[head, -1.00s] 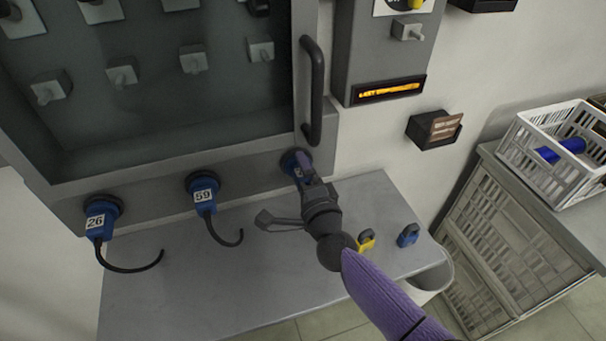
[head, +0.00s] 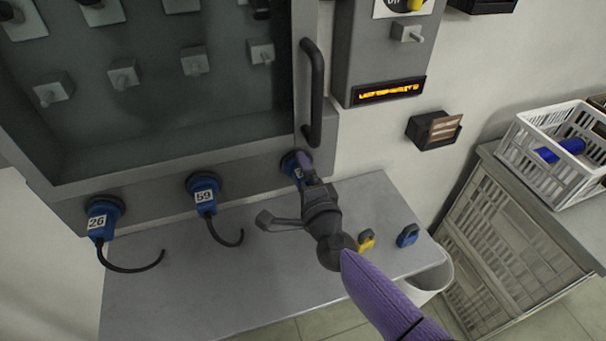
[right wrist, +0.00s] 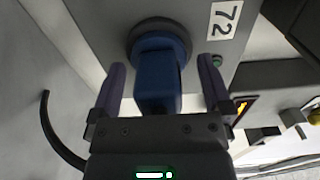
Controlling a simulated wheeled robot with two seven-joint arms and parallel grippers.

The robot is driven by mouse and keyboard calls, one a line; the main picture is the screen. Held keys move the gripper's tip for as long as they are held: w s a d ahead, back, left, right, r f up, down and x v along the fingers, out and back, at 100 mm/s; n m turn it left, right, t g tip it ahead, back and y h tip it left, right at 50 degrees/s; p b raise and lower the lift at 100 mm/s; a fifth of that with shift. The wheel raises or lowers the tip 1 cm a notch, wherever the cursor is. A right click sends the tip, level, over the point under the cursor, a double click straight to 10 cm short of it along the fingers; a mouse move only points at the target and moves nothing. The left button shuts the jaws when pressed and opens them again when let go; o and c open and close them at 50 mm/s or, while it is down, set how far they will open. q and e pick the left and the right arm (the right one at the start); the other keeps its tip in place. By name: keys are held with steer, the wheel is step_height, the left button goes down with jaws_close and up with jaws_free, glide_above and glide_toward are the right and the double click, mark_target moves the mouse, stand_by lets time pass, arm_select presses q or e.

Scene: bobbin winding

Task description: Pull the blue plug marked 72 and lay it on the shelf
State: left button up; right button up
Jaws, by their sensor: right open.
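The blue plug at the label 72 (right wrist: 157,80) sits in its round dark socket in the right wrist view. The white label marked 72 (right wrist: 223,20) is on the panel beside the socket. My right gripper (right wrist: 161,75) is open, with one finger on each side of the plug and a visible gap to each. In the head view the plug (head: 290,163) is mostly hidden behind my right gripper (head: 303,167). The grey shelf (head: 190,285) lies below the sockets. My left gripper is not in view.
Blue plugs marked 59 (head: 205,193) and 26 (head: 101,219) sit in sockets to the left, with hanging cables. A yellow padlock (head: 366,240) and a blue padlock (head: 408,236) are on the shelf's right part. A dark door handle (head: 313,92) is above my gripper. The shelf's left and middle are clear.

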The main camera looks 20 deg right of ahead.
steer(key=shift+w+r, duration=0.15)
steer(key=shift+r, duration=0.15)
steer(key=c, duration=0.9)
jaws_close()
steer(key=shift+s+f, duration=0.25)
steer(key=shift+s, duration=0.05)
steer(key=shift+s+p, duration=0.3)
steer(key=shift+s, duration=0.35)
steer(key=shift+s+f, duration=0.15)
steer(key=shift+s, duration=0.75)
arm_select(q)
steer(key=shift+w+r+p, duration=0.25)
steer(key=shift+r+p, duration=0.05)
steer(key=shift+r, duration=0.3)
arm_select(e)
steer(key=shift+s+d, duration=0.1)
steer(key=shift+s, duration=0.9)
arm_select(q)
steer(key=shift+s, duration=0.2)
